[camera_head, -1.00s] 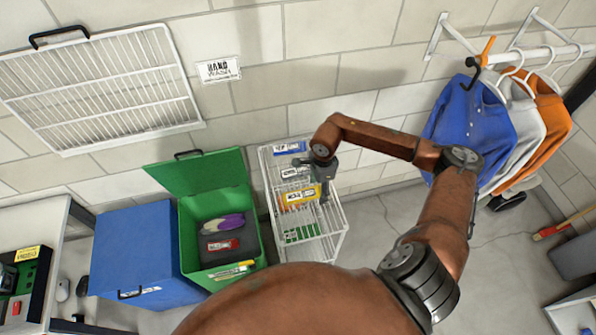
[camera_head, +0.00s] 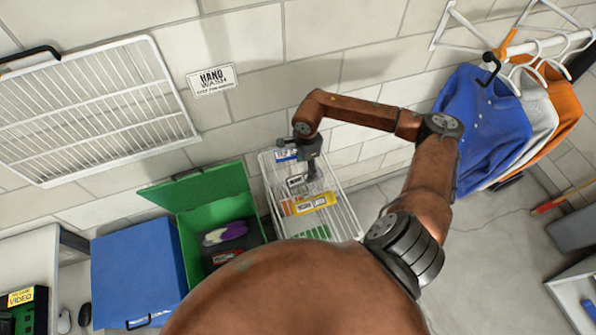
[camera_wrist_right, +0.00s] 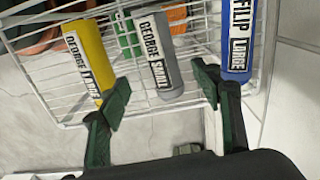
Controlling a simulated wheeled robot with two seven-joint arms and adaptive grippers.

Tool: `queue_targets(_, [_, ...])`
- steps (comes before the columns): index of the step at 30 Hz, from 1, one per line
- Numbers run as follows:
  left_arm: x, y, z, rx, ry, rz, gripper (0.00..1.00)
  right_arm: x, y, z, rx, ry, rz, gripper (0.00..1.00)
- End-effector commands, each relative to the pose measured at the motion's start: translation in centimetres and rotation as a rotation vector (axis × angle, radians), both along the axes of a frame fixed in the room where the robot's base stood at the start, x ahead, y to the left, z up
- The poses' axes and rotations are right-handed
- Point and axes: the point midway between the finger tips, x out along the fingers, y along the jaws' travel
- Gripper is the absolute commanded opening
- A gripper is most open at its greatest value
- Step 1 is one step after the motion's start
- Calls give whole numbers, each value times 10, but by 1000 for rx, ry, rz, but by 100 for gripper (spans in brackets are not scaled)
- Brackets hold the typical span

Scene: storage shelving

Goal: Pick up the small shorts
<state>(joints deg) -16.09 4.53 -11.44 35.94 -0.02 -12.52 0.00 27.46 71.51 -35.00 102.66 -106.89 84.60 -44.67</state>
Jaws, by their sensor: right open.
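A grey rolled item (camera_wrist_right: 157,55) with a white label that seems to read "SMALL" lies in the wire basket (camera_wrist_right: 85,17). In the head view the grey roll (camera_head: 299,181) lies between a yellow roll (camera_head: 316,202) and a blue roll (camera_head: 286,155). In the right wrist view the yellow roll (camera_wrist_right: 84,60) and the blue roll (camera_wrist_right: 237,45) carry labels ending in "LARGE". My right gripper (camera_head: 309,168) is open and empty above the basket. In the wrist view its fingers (camera_wrist_right: 162,95) are spread, with the grey roll between and beyond them. My left gripper is out of view.
An open green bin (camera_head: 223,200) with a dark item and a purple item stands left of the basket, beside a blue box (camera_head: 135,265). Shirts (camera_head: 483,130) hang at the right. A wire rack (camera_head: 90,108) is on the wall. The floor (camera_head: 480,235) right of the basket is clear.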

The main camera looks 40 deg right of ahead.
Motion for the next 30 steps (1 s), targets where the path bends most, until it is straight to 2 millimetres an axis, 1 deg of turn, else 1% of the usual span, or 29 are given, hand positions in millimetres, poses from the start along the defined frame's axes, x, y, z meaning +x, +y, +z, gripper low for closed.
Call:
queue_targets(7, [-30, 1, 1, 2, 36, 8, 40, 4, 5, -25, 2, 1, 12, 59])
queue_targets(11, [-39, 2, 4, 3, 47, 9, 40, 6, 5, -40, 4, 2, 11, 59])
queue_targets(14, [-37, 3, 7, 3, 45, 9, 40, 7, 3, -56, 4, 3, 10, 59])
queue_targets(18, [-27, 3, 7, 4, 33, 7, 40, 7, 2, -72, 2, 1, 10, 59])
queue_targets(22, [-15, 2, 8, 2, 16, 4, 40, 7, 1, -76, 0, 0, 10, 59])
queue_targets(26, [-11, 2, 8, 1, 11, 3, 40, 7, 0, -76, 0, 0, 10, 59])
queue_targets(27, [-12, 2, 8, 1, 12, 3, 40, 7, 0, -76, 0, 0, 10, 58])
queue_targets(30, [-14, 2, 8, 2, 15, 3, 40, 6, 0, -76, 0, 0, 9, 51])
